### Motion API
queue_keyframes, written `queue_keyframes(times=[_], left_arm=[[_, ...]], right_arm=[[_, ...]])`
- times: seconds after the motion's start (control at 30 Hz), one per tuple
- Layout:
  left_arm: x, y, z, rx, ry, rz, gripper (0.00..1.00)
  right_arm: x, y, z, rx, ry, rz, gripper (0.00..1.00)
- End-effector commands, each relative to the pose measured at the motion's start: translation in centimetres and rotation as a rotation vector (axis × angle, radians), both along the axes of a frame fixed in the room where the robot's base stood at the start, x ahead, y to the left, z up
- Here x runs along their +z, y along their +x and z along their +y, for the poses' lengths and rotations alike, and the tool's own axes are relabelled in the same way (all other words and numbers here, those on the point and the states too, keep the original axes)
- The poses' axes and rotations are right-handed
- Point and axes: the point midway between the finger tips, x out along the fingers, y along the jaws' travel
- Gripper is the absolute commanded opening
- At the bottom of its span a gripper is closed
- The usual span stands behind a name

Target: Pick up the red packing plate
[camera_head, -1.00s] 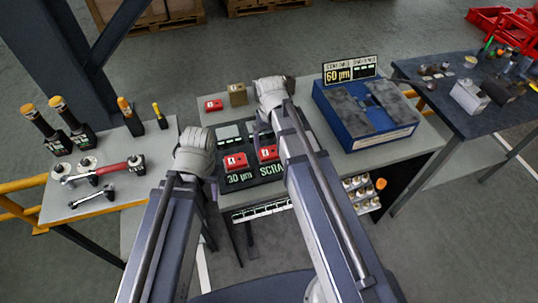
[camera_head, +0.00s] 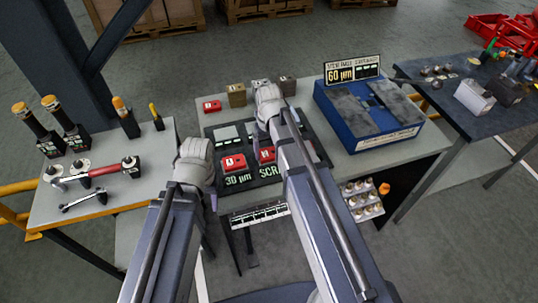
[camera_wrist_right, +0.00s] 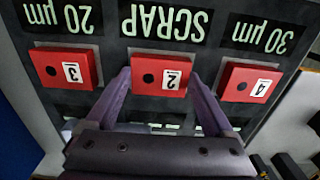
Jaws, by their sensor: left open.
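Several red blocks with numbered labels are in view; I cannot tell which one is the packing plate. In the right wrist view, block 2 (camera_wrist_right: 161,74) lies under SCRAP, block 3 (camera_wrist_right: 64,69) under 20 µm and block 4 (camera_wrist_right: 249,82) under 30 µm. My right gripper (camera_wrist_right: 160,80) is open, its fingers on either side of block 2; contact is not clear. In the head view, block 4 (camera_head: 233,162) sits left of block 2 (camera_head: 267,154), and another red block (camera_head: 212,106) lies at the back left. My left gripper (camera_head: 212,198) is beside the dark board's left edge, apart from the blocks.
The dark labelled board (camera_head: 240,180) lies on a grey table. A blue box (camera_head: 370,135) with grey slabs stands right of it. A brown block (camera_head: 236,95) stands behind. A side table (camera_head: 125,190) at left holds tools.

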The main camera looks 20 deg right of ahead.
Motion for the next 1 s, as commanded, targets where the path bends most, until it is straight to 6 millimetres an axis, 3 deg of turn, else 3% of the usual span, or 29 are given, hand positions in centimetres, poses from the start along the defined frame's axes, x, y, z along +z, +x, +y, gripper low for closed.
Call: queue_keyframes(times=[0.07, 0.7, 1.0], left_arm=[[0.0, 0.0, 0.0, 0.0, 0.0, 0.0, 0.5], [-0.01, 0.0, 0.0, 0.0, 0.0, 0.0, 0.5], [0.15, 0.0, 0.0, 0.0, 0.0, 0.0, 0.5]], right_arm=[[0.0, 0.01, 0.0, 0.0, 0.0, 0.0, 0.71], [-0.01, 0.0, 0.0, 0.0, 0.0, 0.0, 0.0], [0.15, 0.01, 0.0, 0.0, 0.0, 0.0, 0.0]])
